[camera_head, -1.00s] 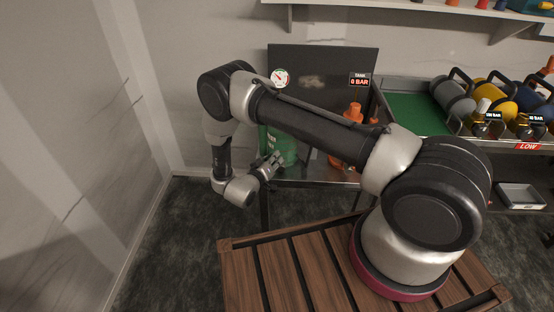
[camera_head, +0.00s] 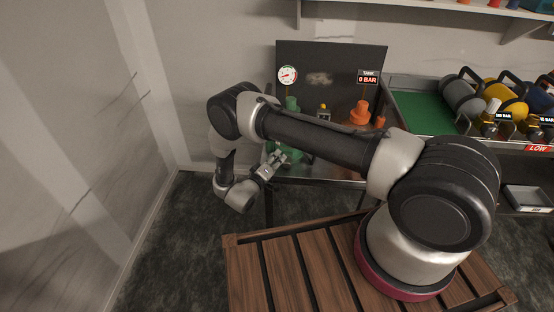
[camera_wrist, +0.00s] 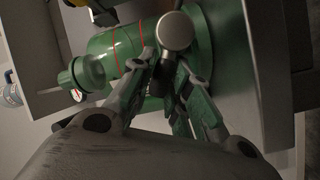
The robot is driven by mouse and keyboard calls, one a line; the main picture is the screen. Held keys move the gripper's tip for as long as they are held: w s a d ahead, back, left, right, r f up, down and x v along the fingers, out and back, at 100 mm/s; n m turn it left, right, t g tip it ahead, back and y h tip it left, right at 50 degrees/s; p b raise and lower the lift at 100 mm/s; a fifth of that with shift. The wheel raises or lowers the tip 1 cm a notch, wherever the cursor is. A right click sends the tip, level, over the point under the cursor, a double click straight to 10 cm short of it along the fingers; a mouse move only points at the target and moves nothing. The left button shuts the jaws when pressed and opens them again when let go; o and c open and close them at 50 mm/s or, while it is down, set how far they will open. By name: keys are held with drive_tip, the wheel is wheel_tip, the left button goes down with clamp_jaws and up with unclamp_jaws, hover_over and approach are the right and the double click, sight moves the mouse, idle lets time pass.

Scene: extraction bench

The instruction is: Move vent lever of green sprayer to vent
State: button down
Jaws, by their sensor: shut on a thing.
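The green sprayer (camera_head: 292,128) stands on the bench, partly hidden behind my arm in the head view. In the wrist view the green sprayer (camera_wrist: 122,46) appears sideways, with red lines around its body. A silver round-ended vent lever (camera_wrist: 175,32) with a dark stem shows in front of it. My gripper (camera_wrist: 165,68) is shut with its fingertips around the dark stem, just below the silver end. In the head view my gripper (camera_head: 276,160) is at the sprayer's front. The lever's marked positions cannot be read.
A dark panel behind carries a round gauge (camera_head: 288,75) and a tank display reading 0 BAR (camera_head: 368,77). A green-lined tray (camera_head: 418,112) and cylinders are farther right.

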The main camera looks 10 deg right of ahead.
drive_tip(key=c, duration=1.3)
unclamp_jaws()
drive_tip(key=shift+a, duration=0.1)
drive_tip(key=v, duration=1.2)
drive_tip(key=shift+f, duration=0.15)
